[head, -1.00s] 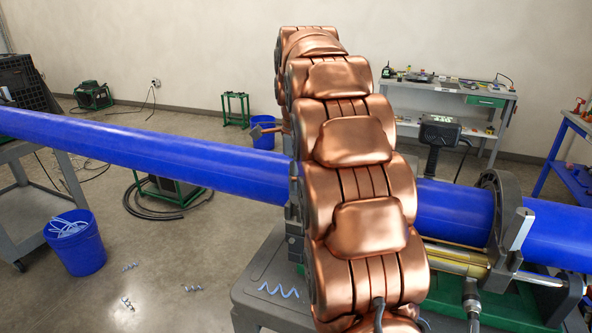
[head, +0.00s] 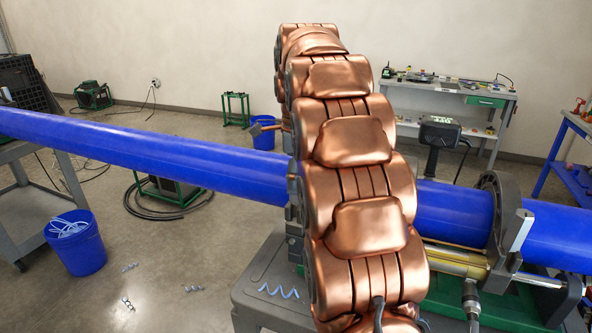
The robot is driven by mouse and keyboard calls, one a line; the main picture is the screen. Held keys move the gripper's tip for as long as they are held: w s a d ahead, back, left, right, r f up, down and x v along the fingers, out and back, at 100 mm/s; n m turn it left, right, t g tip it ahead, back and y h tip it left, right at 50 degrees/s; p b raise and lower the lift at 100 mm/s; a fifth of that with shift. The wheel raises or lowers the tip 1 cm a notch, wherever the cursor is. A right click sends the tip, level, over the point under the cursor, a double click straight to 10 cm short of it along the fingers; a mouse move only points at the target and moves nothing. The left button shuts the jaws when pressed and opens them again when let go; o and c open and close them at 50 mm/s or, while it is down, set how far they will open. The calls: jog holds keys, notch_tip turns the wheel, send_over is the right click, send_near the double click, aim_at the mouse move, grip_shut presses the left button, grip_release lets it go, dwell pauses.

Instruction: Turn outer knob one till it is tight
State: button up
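My copper-coloured arm fills the middle of the head view, and my gripper is not visible, hidden behind it. The long blue pipe (head: 130,152) runs across the view behind my arm and comes out on the right (head: 454,211). It passes through a dark grey clamp ring (head: 492,200) of the fusion cart. The knob's tightness cannot be seen.
The grey cart top (head: 262,290) carries a blue curled shaving (head: 279,291). A blue bucket (head: 74,242) stands on the floor at left. A workbench (head: 452,98) is against the back wall.

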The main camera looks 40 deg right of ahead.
jog(key=shift+r+p, duration=1.2)
jog(key=shift+r, duration=1.45)
jog(key=s+a+f+n+g, duration=0.1)
jog(key=s+a+f+n, duration=0.4)
jog(key=s+a+n, duration=0.45)
jog(key=s+a+f+n, duration=0.5)
jog(key=s+a+n, duration=0.4)
jog(key=a+n, duration=0.15)
jog(key=s+a+f+n, duration=0.3)
jog(key=s+f+n, duration=0.3)
jog(key=s, duration=0.4)
jog(key=shift+s+a+f+n+g, duration=0.25)
jog(key=shift+f+n+g, duration=0.15)
jog(key=shift+n, duration=0.3)
jog(key=shift+c, duration=0.4)
